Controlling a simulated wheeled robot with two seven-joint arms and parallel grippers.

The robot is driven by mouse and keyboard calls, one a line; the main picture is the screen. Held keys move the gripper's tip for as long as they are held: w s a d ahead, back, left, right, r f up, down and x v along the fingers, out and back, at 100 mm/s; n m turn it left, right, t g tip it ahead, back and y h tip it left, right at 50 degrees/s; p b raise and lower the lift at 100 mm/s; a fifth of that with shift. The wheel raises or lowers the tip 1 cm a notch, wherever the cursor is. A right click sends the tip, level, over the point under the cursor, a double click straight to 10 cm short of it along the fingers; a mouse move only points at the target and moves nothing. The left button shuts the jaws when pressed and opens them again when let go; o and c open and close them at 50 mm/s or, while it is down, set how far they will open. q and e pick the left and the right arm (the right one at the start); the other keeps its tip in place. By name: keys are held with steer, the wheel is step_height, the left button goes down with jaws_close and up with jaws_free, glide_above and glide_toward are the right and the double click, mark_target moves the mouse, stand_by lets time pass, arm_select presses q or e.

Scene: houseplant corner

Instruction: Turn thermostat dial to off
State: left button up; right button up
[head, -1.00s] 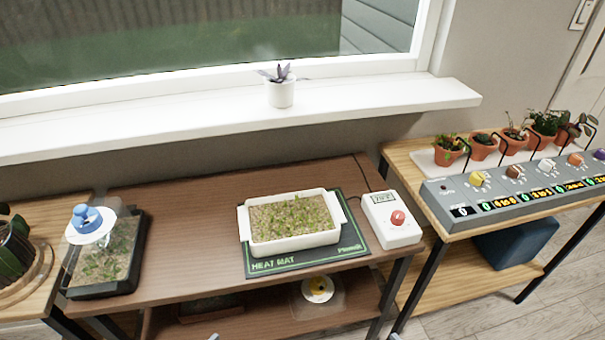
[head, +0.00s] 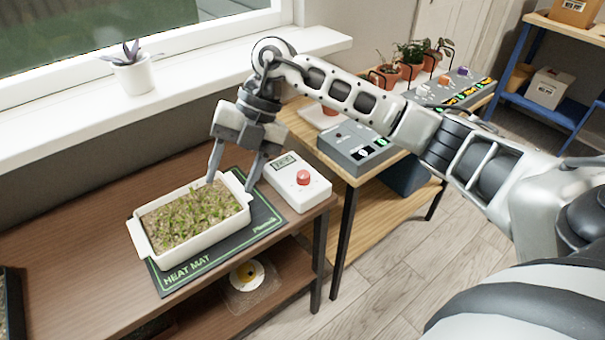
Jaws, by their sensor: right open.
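The thermostat (head: 314,194) is a white box with a small display and a red dial (head: 303,178). It sits at the right end of the brown table, beside the heat mat (head: 265,222). The dial's exact setting is too small to read. My right gripper (head: 229,186) is open and points down over the right end of the white seedling tray (head: 150,240), left of the thermostat. One finger is over the tray's far corner, the other between tray and thermostat. Whether the fingers touch anything is unclear. My left gripper is out of view.
A grey control box (head: 352,150) and potted plants (head: 411,60) stand on the wooden table to the right, partly behind my right arm. A potted plant (head: 134,75) stands on the windowsill.

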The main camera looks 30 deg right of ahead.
mark_target(303, 174)
steer(key=w+d+r+m+t+h, duration=0.1)
steer(key=w+d+r+m+h, duration=0.15)
steer(key=d, duration=0.45)
steer(key=w+d+r+m+h, duration=0.1)
steer(key=d+r+m+h, duration=0.2)
steer(key=d, duration=0.5)
steer(key=shift+n+h, duration=0.55)
steer(key=shift+n, duration=0.1)
steer(key=f, duration=1)
steer(key=f+b, duration=0.1)
steer(key=f, duration=0.4)
steer(key=shift+s+d+f, duration=0.15)
steer(key=shift+s+d, duration=0.05)
steer(key=shift+s, duration=0.15)
steer(key=c, duration=1)
